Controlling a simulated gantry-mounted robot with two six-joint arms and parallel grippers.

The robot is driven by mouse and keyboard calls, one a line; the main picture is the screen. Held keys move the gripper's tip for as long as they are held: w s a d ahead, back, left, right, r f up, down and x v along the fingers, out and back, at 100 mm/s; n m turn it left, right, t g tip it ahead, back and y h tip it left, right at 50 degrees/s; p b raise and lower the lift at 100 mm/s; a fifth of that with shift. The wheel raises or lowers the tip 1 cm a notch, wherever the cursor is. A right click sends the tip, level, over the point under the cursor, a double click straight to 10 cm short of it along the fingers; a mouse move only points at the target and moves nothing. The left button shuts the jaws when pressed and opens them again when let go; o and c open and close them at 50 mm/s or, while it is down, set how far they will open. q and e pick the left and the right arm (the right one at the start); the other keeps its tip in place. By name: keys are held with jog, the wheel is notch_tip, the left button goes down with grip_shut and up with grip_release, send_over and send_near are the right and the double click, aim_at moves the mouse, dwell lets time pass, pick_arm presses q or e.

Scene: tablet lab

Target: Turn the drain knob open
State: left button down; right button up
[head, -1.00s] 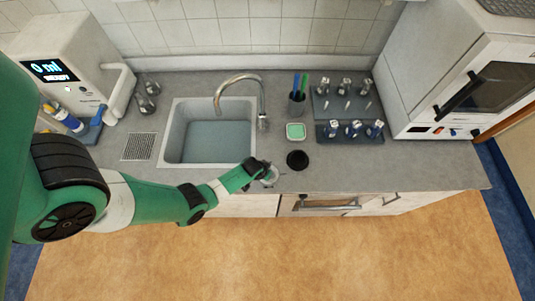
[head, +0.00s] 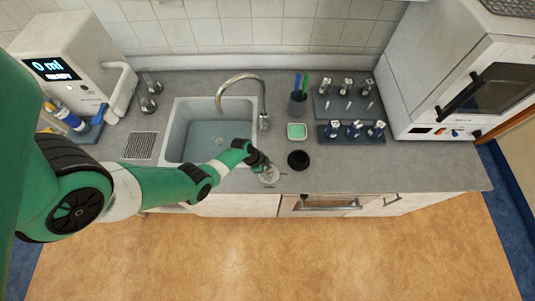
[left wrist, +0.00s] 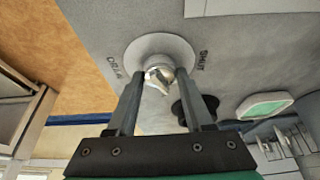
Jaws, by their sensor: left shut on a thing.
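The drain knob (left wrist: 158,73) is a small shiny metal knob on a pale round plate (left wrist: 160,44) set in the grey countertop. Dark lettering shows on both sides of the plate in the left wrist view. The right one reads SHUT; the left one is not clear to me. In the head view the plate (head: 270,175) lies by the counter's front edge, right of the sink (head: 169,125). My left gripper (left wrist: 160,77) is shut on the knob, one finger on each side. The fingers hide part of the knob. My right gripper is not in view.
The basin holds water (head: 210,131), partly behind my arm. A black round object (head: 298,159) stands close to the right of the knob. A green-topped dish (head: 296,131), a pen cup (head: 297,104) and vial racks (head: 350,130) stand farther back. The faucet (head: 240,80) arches over the sink.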

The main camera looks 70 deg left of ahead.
pick_arm(q)
jog(key=shift+a+f+m+h, duration=0.15)
jog(key=shift+m+h, duration=0.35)
jog(key=shift+m, duration=0.7)
jog(key=shift+m+g, duration=0.5)
jog(key=shift+m, duration=0.5)
jog(key=shift+c, duration=1.5)
grip_release()
